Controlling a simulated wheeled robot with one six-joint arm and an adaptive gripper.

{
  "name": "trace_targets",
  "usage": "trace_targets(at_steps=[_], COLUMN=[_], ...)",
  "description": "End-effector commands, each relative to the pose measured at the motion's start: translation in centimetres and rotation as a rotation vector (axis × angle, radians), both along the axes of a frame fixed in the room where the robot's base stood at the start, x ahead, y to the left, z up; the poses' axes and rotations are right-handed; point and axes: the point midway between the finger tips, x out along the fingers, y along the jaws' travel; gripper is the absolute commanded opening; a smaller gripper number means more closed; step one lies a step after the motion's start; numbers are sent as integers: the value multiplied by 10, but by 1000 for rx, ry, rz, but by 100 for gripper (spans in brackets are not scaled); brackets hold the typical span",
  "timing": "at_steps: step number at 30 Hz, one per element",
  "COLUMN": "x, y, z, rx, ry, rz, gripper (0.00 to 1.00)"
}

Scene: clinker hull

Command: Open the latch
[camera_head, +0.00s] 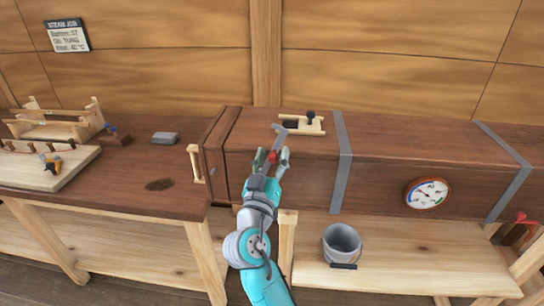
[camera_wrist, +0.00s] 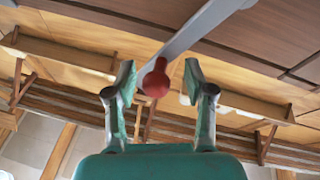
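A grey metal latch lever (camera_wrist: 195,32) with a red knob (camera_wrist: 156,80) on its end crosses the top of the wrist view. In the head view the lever (camera_head: 279,130) shows at the front top edge of the long brown wooden box (camera_head: 300,175), near its left end. My gripper (camera_head: 272,158) is at the box's front, with the red knob showing between its fingers. In the wrist view my open fingers (camera_wrist: 160,72) stand on either side of the knob, with a gap on both sides. How deep the knob sits between them is hard to tell.
The box's left end has a pale handle (camera_head: 195,163). A wooden slide with a black knob (camera_head: 310,118) is on top. Grey straps (camera_head: 342,160) and a dial (camera_head: 427,193) are to the right. A bucket (camera_head: 342,244) stands below. The left bench (camera_head: 120,180) has some clear surface.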

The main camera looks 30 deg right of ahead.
Motion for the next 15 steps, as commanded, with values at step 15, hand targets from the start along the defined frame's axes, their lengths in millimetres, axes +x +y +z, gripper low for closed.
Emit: trace_targets(at_steps=[15], x=[-26], y=[26], z=[-11], rx=[-1], ry=[0], rz=[4], gripper=[53])
